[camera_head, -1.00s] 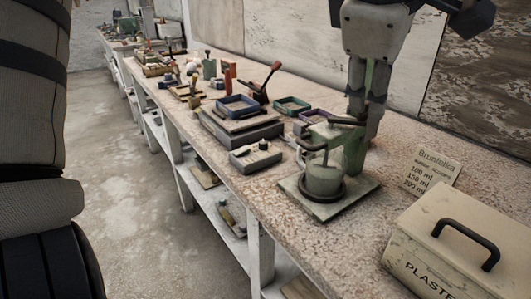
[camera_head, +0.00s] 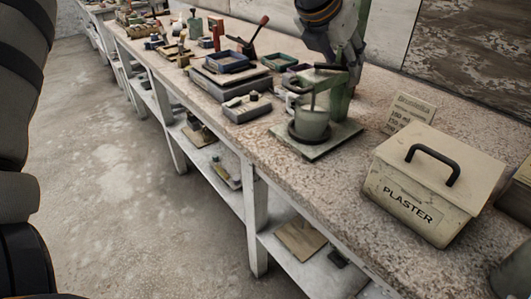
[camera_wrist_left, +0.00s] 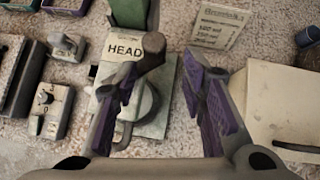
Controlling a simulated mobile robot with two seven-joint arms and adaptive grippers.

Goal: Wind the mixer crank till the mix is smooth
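The mixer (camera_head: 312,122) stands on a flat base plate on the bench, with a pale green bowl and a green column behind it. A "HEAD" label (camera_wrist_left: 125,48) shows on the mixer in the left wrist view. My left gripper (camera_wrist_left: 158,80) is open, its two purple-padded fingers spread above the mixer with nothing gripped. In the head view my left gripper reaches down at the mixer's top; contact with the crank is unclear. The mix inside the bowl is hidden. My right gripper is not in view.
A cream plaster box (camera_head: 433,183) with a black handle stands right of the mixer. A volume card (camera_head: 410,110) leans behind it. Left of the mixer are a small grey device (camera_head: 247,107) and a blue tray (camera_head: 226,62). The bench front between box and mixer is clear.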

